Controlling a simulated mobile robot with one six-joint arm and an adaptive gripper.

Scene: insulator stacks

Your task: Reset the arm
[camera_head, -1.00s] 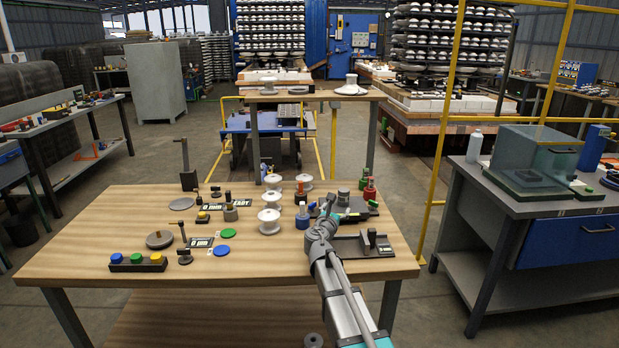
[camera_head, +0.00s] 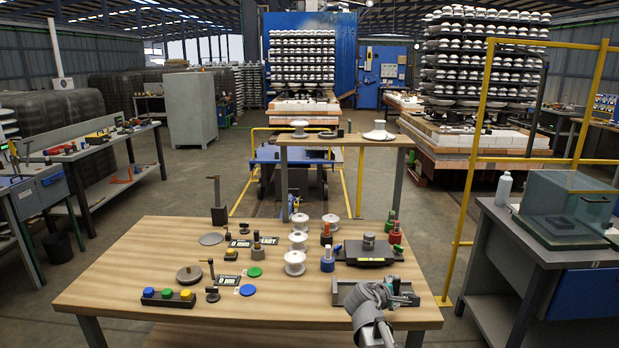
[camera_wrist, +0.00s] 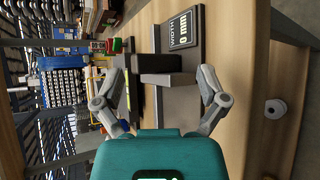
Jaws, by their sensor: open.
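My arm shows at the lower right of the head view, with its wrist (camera_head: 372,315) over the front right of the wooden table (camera_head: 120,290). My gripper (camera_wrist: 160,92) shows in the wrist view with its two grey fingers spread wide apart and nothing held between them. A dark fixture block (camera_wrist: 165,70) with a plate lies beyond the fingers there. In the head view the dark grey fixture (camera_head: 345,290) is partly hidden behind my arm. White insulators (camera_head: 295,262) stand in the middle of the table, left of my arm.
A button box (camera_head: 168,297) sits at the front left. A raised shelf (camera_head: 345,140) stands behind the table. A yellow frame (camera_head: 465,200) and a grey bench (camera_head: 500,235) stand to the right.

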